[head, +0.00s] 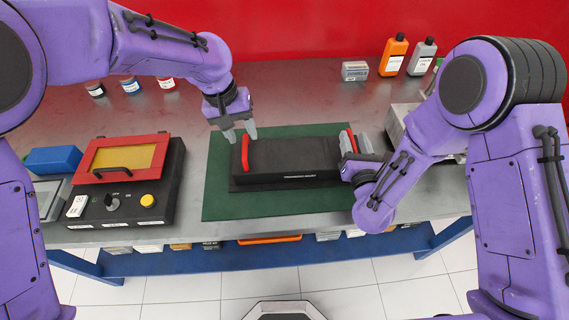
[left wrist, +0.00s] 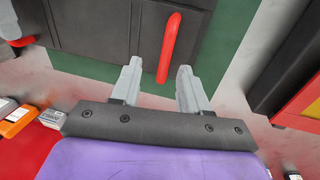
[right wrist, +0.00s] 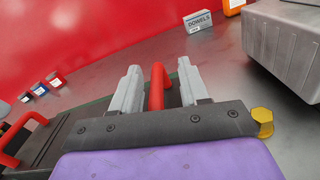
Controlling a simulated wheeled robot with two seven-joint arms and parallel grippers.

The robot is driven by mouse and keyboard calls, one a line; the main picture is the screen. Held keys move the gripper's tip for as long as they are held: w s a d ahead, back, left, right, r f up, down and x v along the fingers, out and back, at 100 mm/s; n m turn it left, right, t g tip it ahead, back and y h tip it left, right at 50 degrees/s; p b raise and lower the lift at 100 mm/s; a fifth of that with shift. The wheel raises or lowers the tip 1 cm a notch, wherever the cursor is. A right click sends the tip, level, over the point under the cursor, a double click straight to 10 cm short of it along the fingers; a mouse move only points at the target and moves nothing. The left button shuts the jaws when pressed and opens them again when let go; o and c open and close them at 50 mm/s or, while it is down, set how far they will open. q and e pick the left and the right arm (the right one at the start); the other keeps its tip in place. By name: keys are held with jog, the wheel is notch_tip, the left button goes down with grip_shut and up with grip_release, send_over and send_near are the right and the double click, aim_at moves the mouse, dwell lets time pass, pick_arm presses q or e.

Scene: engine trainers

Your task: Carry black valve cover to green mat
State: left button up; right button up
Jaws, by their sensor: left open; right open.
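The black valve cover (head: 292,158) lies on the green mat (head: 225,190), with a red handle at each end. My left gripper (head: 239,133) is open above the cover's left end, near the left red handle (head: 245,155). In the left wrist view that red handle (left wrist: 169,48) shows just beyond the fingertips, in line with the gap between them. My right gripper (head: 355,146) is open at the cover's right end. In the right wrist view the right red handle (right wrist: 157,87) stands between the two open fingers; I cannot tell whether they touch it.
A black control box with a red-framed yellow window (head: 125,157) stands left of the mat. A grey metal block (right wrist: 285,45) is right of my right gripper. A dowels box (head: 355,71), an orange bottle (head: 393,55) and a grey bottle (head: 422,57) stand at the back.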

jog(key=shift+s, duration=0.15)
jog(key=s, duration=0.7)
jog(key=shift+s+d+r, duration=0.1)
jog(key=shift+s+d, duration=0.05)
jog(key=shift+s, duration=0.1)
pick_arm(q)
notch_tip(320, 180, up, 8)
jog(key=a, duration=0.1)
jog(key=shift+s+a+f, duration=0.15)
jog(key=shift+a, duration=0.1)
